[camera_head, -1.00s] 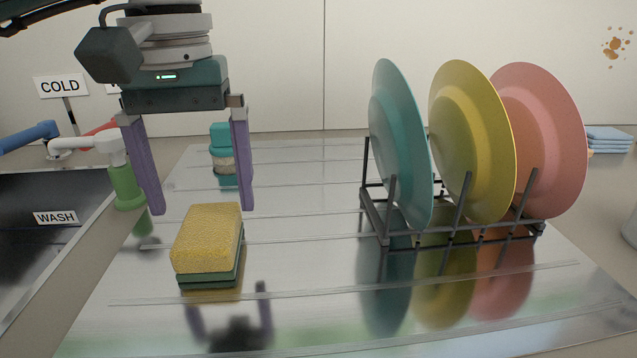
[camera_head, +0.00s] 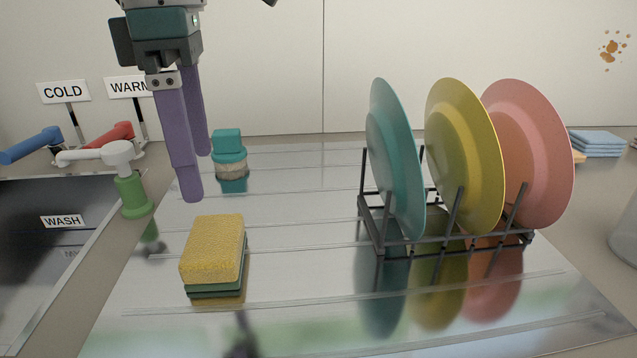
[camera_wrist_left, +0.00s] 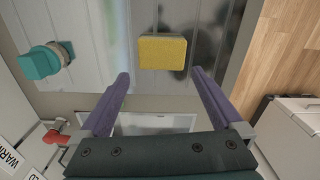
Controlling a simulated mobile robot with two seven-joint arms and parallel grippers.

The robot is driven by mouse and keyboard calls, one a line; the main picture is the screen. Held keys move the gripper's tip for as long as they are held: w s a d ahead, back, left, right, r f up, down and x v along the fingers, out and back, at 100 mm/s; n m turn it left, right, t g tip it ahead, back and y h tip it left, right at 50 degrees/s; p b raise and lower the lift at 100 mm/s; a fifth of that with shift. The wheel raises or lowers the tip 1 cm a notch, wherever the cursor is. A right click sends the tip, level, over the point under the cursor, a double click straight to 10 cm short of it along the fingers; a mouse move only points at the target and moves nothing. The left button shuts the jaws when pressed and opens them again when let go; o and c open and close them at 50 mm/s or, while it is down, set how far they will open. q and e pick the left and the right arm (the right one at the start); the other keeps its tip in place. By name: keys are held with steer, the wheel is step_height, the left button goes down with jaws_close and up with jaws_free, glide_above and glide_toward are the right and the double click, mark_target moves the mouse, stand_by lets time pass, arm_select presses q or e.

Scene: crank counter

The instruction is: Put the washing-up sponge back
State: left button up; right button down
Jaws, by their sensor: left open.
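The washing-up sponge (camera_head: 213,250) is yellow on top with a dark green layer below. It lies on the shiny metal drainer (camera_head: 300,205) at the front left. It also shows in the left wrist view (camera_wrist_left: 162,52), beyond and between the fingertips. My left gripper (camera_head: 197,178) is open and empty, its purple fingers pointing down above and behind the sponge, apart from it. In the left wrist view the two fingers (camera_wrist_left: 160,72) are spread wide. My right gripper is in neither view.
A black rack (camera_head: 450,240) holds a teal, a yellow and a pink plate on the right. A teal-topped brush (camera_head: 229,155) stands behind the sponge. The sink (camera_head: 40,235), marked WASH, and its tap (camera_head: 130,185) are at the left. Blue cloths (camera_head: 597,143) lie at the back right.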

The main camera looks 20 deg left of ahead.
mark_target(212, 237)
arm_select(q)
steer(key=n, duration=0.5)
steer(key=n+p, duration=0.1)
steer(key=n, duration=0.4)
steer(key=f+n+p, duration=0.1)
steer(key=n, duration=0.4)
steer(key=shift+a+n, duration=0.15)
steer(key=shift+n, duration=0.25)
steer(key=shift+f+n, duration=0.25)
steer(key=shift+n, duration=0.05)
steer(key=f, duration=0.9)
steer(key=shift+s+d+f+p, duration=0.2)
steer(key=shift+f+p, duration=0.05)
steer(key=shift+p, duration=0.05)
steer(key=shift+c, duration=0.2)
steer(key=shift+r, duration=0.1)
steer(key=c, duration=1.4)
